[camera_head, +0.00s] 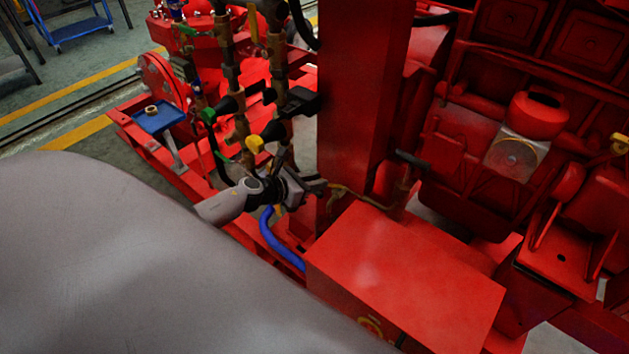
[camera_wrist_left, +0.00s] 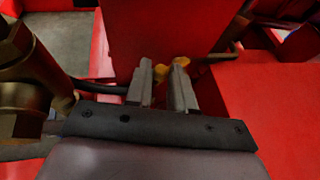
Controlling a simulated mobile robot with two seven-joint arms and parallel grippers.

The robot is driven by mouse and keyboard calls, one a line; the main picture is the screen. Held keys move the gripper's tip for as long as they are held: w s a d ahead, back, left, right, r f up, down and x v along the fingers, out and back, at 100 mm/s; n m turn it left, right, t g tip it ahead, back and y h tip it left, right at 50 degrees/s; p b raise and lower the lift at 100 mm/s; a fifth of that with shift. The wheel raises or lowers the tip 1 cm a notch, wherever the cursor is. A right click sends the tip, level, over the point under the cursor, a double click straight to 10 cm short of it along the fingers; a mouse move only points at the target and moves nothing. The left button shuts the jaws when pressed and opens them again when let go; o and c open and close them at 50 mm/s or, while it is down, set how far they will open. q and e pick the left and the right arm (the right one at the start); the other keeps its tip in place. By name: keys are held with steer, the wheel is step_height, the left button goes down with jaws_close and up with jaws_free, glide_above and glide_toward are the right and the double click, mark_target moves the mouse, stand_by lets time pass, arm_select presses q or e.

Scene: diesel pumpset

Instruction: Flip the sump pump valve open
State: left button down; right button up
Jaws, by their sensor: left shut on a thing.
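My left gripper (camera_head: 312,186) reaches in from the left, low beside the red column, next to the brass pipework. In the left wrist view its two grey fingers (camera_wrist_left: 161,78) are close together, shut on a small yellow valve handle (camera_wrist_left: 160,72). Part of the yellow shows between the fingers and part beyond the right fingertip. I take this as the sump pump valve; no label shows. In the head view the fingers hide most of the valve, and a thin brass pipe (camera_head: 352,195) runs right from there. My right gripper is in neither view.
The red column (camera_head: 362,90) stands directly behind the gripper. A red box (camera_head: 405,275) is to its right and a blue hose (camera_head: 272,240) below. Brass pipes with several valve handles (camera_head: 232,75) rise above it. A blue tray (camera_head: 158,118) is at left.

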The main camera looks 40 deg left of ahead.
arm_select(q)
steer(key=shift+s+d+r+p, duration=0.1)
steer(key=shift+d+p, duration=0.05)
steer(key=shift+p, duration=0.15)
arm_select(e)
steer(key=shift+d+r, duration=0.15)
arm_select(q)
steer(key=s+d+n+g+y+p, duration=0.1)
steer(key=d+n+y, duration=0.5)
steer(key=n+y, duration=0.6)
steer(key=shift+s+g+y+p, duration=0.4)
steer(key=shift+g+y+p, duration=0.2)
steer(key=shift+p, duration=0.6)
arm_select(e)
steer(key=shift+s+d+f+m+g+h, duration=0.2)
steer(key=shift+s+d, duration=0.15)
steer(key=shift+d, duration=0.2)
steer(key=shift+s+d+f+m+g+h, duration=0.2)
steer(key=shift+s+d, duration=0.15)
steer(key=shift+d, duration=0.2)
